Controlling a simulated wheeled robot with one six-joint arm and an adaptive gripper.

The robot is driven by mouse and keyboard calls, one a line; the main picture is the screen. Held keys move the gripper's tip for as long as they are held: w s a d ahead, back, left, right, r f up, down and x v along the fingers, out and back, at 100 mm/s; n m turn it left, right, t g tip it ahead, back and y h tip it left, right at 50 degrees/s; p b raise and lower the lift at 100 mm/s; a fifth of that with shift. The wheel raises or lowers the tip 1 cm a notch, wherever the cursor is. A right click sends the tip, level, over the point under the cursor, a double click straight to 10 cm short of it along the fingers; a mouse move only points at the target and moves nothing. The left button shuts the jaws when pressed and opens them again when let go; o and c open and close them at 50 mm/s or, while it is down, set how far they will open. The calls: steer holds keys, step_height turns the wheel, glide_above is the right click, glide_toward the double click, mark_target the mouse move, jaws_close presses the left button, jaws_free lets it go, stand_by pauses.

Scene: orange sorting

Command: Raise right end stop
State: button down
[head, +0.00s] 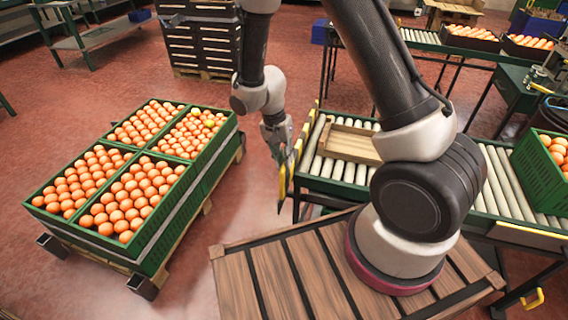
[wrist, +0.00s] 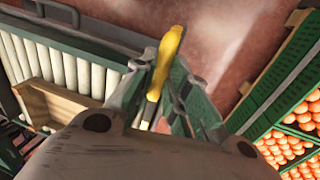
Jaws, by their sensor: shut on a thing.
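My gripper (head: 278,140) hangs at the left end of the roller conveyor (head: 348,188) in the head view. In the wrist view my gripper's fingers (wrist: 163,88) stand either side of the same yellow handle (wrist: 170,48).
A wooden tray (head: 349,143) sits on the rollers beside my gripper. Green crates of oranges (head: 160,232) stand on a pallet to the left, with red floor between. A green crate (head: 540,178) stands on the conveyor's right. Black stacked crates (head: 203,45) are behind.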

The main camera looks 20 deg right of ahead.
steer(key=shift+w+r, duration=0.1)
steer(key=c, duration=1.4)
jaws_free()
steer(key=r, duration=0.4)
steer(key=a+r, duration=0.1)
steer(key=r, duration=0.2)
steer(key=w+a+r, duration=0.1)
steer(key=r, duration=0.3)
steer(key=shift+w+r, duration=0.1)
steer(key=shift+r, duration=0.25)
steer(key=s+d+r+n+t, duration=0.2)
steer(key=s+d+r, duration=0.3)
steer(key=s+r, duration=0.2)
steer(key=s+d+r+n+t+y, duration=0.1)
steer(key=s+d+r+n+t, duration=0.1)
steer(key=s+d+r, duration=0.4)
steer(key=s+d+r+n+t, duration=0.1)
steer(key=s+d+r+n, duration=0.2)
steer(key=s+d+r, duration=0.3)
steer(key=shift+s+r+t+y, duration=0.2)
steer(key=shift+s+r, duration=0.25)
steer(key=shift+r, duration=0.35)
steer(key=shift+s+r+t+y, duration=0.2)
steer(key=shift+s+r, duration=0.25)
steer(key=shift+r, duration=0.3)
